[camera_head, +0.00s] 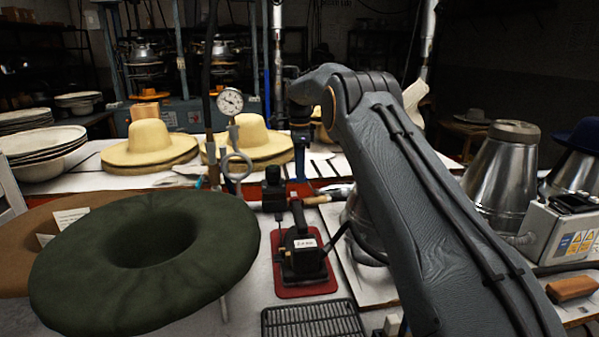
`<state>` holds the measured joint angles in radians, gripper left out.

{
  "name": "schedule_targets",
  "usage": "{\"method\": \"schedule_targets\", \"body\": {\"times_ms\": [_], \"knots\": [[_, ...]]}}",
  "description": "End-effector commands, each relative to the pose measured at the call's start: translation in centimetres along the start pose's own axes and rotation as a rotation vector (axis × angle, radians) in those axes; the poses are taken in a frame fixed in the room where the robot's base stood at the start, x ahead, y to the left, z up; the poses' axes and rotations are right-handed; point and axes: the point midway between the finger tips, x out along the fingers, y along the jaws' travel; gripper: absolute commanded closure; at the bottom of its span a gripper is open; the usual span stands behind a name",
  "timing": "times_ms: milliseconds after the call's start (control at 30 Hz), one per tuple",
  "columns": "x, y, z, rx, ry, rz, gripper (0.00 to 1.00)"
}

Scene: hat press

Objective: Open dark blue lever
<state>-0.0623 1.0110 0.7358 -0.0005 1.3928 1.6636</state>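My arm (420,200) rises from the lower right and bends at the top. Its dark wrist end (308,88) points away over the bench, and the fingers cannot be made out. A dark blue upright piece (300,158) stands just below the wrist end in the picture and may be the lever. I cannot tell whether my gripper touches it. A slim dark handle (337,236) also sticks out to the right of a black device (302,255) on a red base; its colour is too dark to be sure of.
A large dark green hat (215,240) fills the front left. Straw hats (150,145) and a pressure gauge (230,101) stand behind it. A black grille (312,320) lies in front. Metal hat forms (500,165) and a grey control box (560,235) stand at right.

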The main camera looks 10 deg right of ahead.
Motion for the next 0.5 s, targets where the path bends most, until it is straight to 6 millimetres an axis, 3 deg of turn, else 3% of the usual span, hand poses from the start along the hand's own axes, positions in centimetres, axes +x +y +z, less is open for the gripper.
{"method": "schedule_targets", "body": {"times_ms": [267,500], "knots": [[-1.0,-0.1,0.0,-0.001,-0.001,-0.002,0.67],[-4.8,-0.1,-0.1,0.000,0.000,-0.004,0.67]]}}
